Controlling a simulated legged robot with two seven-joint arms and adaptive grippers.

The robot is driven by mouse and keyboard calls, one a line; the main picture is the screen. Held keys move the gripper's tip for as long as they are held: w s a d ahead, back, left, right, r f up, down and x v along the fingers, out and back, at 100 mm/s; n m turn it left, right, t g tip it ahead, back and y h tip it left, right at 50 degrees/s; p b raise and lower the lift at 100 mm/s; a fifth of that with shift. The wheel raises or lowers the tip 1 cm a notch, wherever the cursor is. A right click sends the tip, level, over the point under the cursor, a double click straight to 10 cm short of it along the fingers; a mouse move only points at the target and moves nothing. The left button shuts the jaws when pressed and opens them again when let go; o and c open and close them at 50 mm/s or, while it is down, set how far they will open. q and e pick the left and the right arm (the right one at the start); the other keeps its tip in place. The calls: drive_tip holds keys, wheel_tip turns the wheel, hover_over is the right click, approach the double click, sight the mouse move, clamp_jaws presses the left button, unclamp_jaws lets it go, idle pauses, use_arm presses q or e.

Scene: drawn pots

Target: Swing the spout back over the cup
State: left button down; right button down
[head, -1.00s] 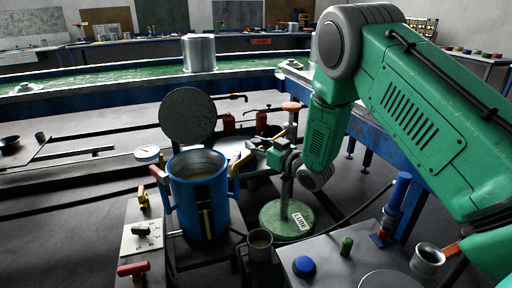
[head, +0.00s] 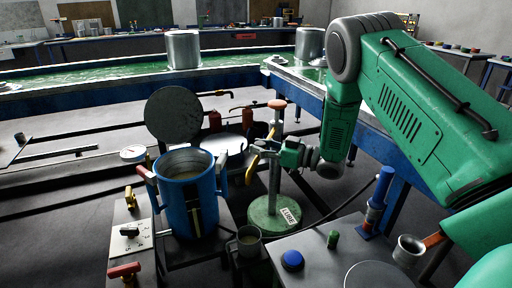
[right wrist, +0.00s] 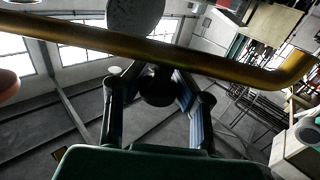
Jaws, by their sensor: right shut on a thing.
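A green-based stand (head: 275,218) labelled LUBE has an upright post with a red-brown top. A brass spout (head: 251,170) sits partway up the post, its bent end hanging between the post and the blue pot (head: 190,205). In the right wrist view the spout (right wrist: 150,45) crosses the top and bends at the right. My right gripper (head: 261,149) is shut on the spout; its fingers are small in the head view. A dark cup (head: 249,241) stands below, in front of the stand and right of the pot. My left gripper is not in view.
The pot's round lid (head: 172,115) stands raised behind it. A grey table with a blue button (head: 292,260), a green knob (head: 333,239) and a metal mug (head: 408,250) is at front right. A dial panel (head: 130,238) is at the left. A blue cylinder (head: 377,200) stands right of the post.

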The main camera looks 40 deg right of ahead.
drive_tip(key=shift+s+d, duration=0.1)
drive_tip(key=shift+d, duration=0.05)
drive_tip(key=c, duration=1.4)
unclamp_jaws()
drive_tip(key=shift+o, duration=1.1)
drive_tip(key=shift+s+d, duration=0.15)
drive_tip(key=shift+d, duration=0.1)
drive_tip(key=shift+s+d+f, duration=0.1)
drive_tip(key=v, duration=1.2)
drive_tip(key=shift+a, duration=0.25)
drive_tip(key=shift+d, duration=0.1)
